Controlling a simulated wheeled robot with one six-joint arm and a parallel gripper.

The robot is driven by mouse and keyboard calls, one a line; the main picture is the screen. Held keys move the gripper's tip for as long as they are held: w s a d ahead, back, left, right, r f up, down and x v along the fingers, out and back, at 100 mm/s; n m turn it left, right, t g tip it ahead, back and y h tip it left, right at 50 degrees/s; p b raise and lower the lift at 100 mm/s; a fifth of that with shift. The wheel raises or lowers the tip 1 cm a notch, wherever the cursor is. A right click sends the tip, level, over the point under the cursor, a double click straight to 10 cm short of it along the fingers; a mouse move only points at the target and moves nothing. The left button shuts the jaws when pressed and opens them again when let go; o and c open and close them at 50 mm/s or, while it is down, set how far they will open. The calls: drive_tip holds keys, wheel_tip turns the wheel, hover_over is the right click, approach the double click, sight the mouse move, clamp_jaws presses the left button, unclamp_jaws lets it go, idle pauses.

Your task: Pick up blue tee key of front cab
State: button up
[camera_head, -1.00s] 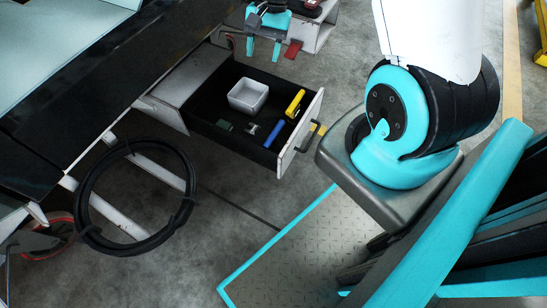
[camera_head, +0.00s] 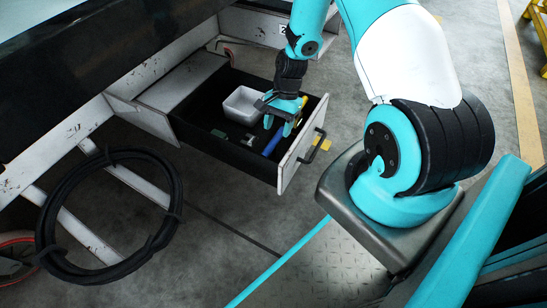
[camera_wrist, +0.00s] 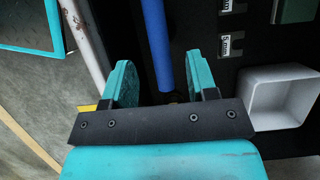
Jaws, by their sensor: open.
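The blue tee key (camera_head: 272,141) lies in the open dark drawer, near its front panel. Only a straight blue bar of it shows. My gripper (camera_head: 277,124) is inside or just above the drawer, open and empty. In the wrist view the blue tee key (camera_wrist: 157,45) runs lengthwise, and its near end lies between the two teal fingers of my gripper (camera_wrist: 160,70) in the picture. The bar looks apart from both fingers. Its height relative to the fingertips cannot be told.
The drawer front panel (camera_head: 300,145) is close to my gripper. A white square tray (camera_head: 243,105) stands in the drawer, also at right in the wrist view (camera_wrist: 285,95). A yellow tool (camera_head: 303,102) is partly hidden. A black coiled hose (camera_head: 110,265) hangs at left.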

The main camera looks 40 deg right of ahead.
sight(275, 139)
drive_tip(key=b+x, duration=0.4)
drive_tip(key=x, duration=0.2)
drive_tip(key=shift+s+a, duration=0.1)
drive_tip(key=shift+a, duration=0.05)
drive_tip(key=shift+r, duration=0.1)
clamp_jaws()
